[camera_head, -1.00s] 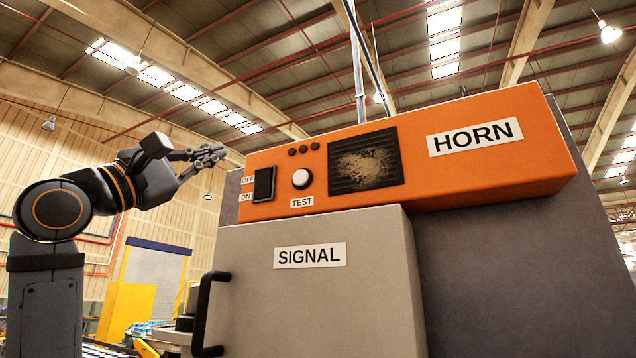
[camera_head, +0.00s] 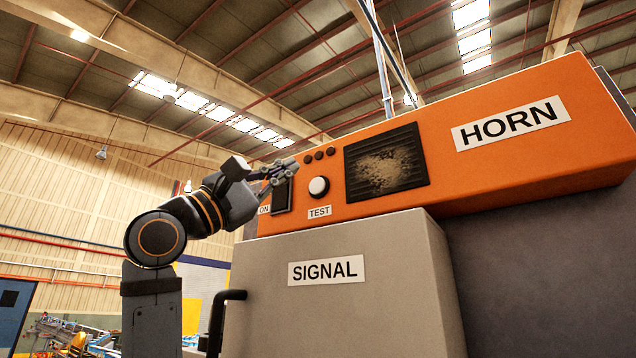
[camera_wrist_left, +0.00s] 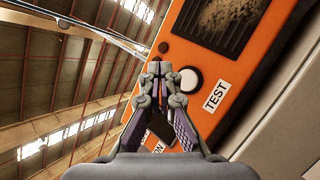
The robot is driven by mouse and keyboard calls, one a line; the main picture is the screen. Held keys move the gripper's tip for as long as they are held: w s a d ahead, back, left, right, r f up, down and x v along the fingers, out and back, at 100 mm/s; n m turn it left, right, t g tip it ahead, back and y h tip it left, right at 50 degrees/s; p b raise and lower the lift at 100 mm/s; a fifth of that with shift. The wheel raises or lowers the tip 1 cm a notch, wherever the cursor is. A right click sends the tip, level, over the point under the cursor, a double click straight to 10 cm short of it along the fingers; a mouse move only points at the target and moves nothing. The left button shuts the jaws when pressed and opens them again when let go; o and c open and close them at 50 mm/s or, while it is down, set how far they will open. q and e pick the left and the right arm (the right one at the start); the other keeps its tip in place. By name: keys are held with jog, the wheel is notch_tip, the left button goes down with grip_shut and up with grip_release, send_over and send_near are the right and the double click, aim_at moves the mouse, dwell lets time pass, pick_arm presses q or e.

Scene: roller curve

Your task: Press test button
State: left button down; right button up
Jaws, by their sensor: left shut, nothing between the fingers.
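The white round test button (camera_head: 318,187) sits on the orange horn panel (camera_head: 470,165), above a label reading TEST (camera_head: 319,211). It also shows in the left wrist view (camera_wrist_left: 189,79), just right of my fingertips. My left gripper (camera_head: 290,168) is shut and empty. In the head view its tips overlap the panel's left part, up and left of the button, in front of the black OFF/ON rocker switch (camera_head: 283,196). In the left wrist view the left gripper (camera_wrist_left: 158,70) covers part of that switch. I cannot tell whether the tips touch the panel. My right gripper is not in view.
A dark grille (camera_head: 386,163) lies right of the button, and small dark indicators (camera_head: 319,156) sit above it. Below is a grey SIGNAL cabinet (camera_head: 345,310) with a black handle (camera_head: 217,320).

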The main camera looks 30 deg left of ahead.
aim_at(319, 177)
pick_arm(q)
jog(key=shift+y, duration=0.3)
jog(key=shift+w+d+p, duration=0.15)
jog(key=shift+w+p, duration=0.6)
jog(key=shift+w, duration=2.05)
jog(key=shift+s, duration=0.1)
jog(key=shift+w, duration=0.25)
jog(key=shift+w, duration=0.2)
jog(key=shift+w, duration=0.45)
jog(key=shift+s, duration=0.8)
